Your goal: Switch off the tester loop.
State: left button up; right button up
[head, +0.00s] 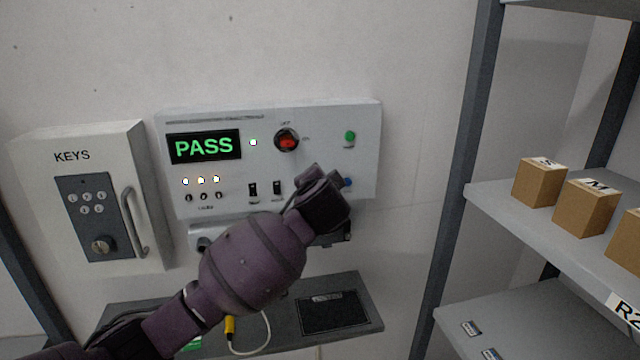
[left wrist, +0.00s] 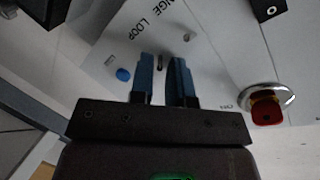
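The tester panel (head: 265,112) is a pale box on the wall with a lit green PASS display (head: 205,147). A red rotary knob (head: 287,141) sits right of the display, with small lettering above it and to its right; which mark it points at is unclear. It also shows at the right in the left wrist view (left wrist: 268,108). My left gripper (head: 338,185) is in front of the panel's lower right, below and right of the knob. In the left wrist view its blue fingers (left wrist: 165,78) are apart with nothing gripped. My right gripper is out of view.
A green button (head: 350,136) and a blue button (head: 348,182) are on the panel's right side. Two black switches (head: 253,189) are left of my gripper. A KEYS box (head: 130,145) is left. Shelving with cartons (head: 540,183) is right. A dark shelf (head: 285,327) lies below.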

pick_arm(q)
grip_shut()
jog(key=t+b, duration=0.2)
jog(key=b, duration=0.1)
jog(key=f+t+b, duration=0.1)
jog(key=t+b, duration=0.1)
jog(key=b, duration=0.2)
jog(key=shift+m+y, duration=0.3)
jog(key=shift+m, duration=0.1)
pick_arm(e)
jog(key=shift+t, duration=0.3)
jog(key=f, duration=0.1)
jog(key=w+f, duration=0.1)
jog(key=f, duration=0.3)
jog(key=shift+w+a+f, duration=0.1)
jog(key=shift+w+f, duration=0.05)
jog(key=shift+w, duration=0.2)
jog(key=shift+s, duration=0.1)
